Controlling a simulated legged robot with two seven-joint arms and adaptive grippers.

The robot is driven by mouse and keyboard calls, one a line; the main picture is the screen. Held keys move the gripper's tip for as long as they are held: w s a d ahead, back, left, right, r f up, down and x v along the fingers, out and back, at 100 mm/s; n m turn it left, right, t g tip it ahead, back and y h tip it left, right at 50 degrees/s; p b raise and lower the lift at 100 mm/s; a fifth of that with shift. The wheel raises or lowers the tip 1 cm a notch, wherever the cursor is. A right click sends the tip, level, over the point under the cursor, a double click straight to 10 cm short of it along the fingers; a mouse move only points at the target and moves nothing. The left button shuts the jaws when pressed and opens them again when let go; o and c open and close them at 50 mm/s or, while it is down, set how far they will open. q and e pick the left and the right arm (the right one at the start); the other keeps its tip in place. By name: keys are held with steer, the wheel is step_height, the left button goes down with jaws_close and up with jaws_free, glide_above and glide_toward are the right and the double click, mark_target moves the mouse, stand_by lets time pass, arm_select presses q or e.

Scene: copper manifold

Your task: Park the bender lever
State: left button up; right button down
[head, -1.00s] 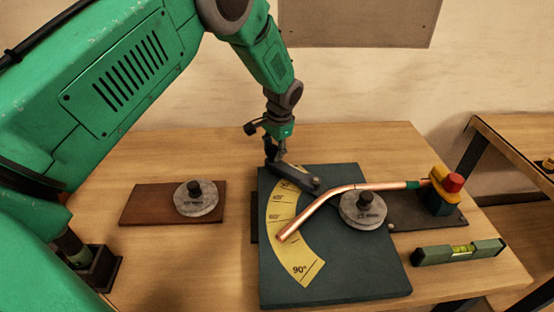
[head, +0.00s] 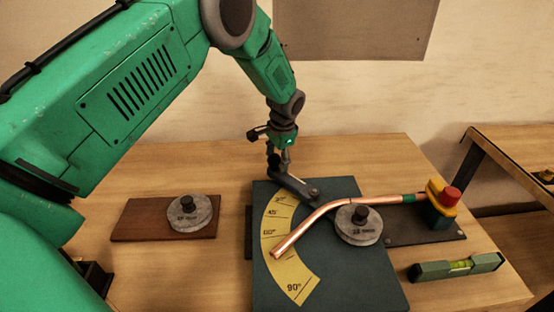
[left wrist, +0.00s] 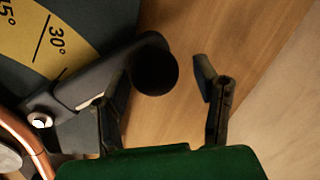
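The bender lever (head: 292,185) is a dark grey bar at the far edge of the bender's dark plate (head: 340,285). It slants up-left from its pivot, near the low end of the yellow angle scale (head: 278,240). Its round black knob (left wrist: 155,72) shows in the left wrist view. My left gripper (left wrist: 163,74) is open, with one finger on each side of the knob in that view. The knob is closer to the left finger; I cannot tell whether they touch. In the head view the left gripper (head: 280,158) is small at the lever's outer end. My right gripper is out of view.
A bent copper tube (head: 320,214) crosses the plate beside a grey round former (head: 359,225). A red-and-yellow clamp (head: 441,203) stands at the right, with a green level (head: 455,267) in front. Another former (head: 190,212) sits on a brown board (head: 135,219) at left.

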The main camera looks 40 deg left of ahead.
arm_select(q)
steer(key=shift+s+r, duration=0.1)
steer(key=shift+r, duration=0.2)
step_height(320, 180, up, 11)
steer(key=d, duration=0.2)
steer(key=shift+s, duration=0.3)
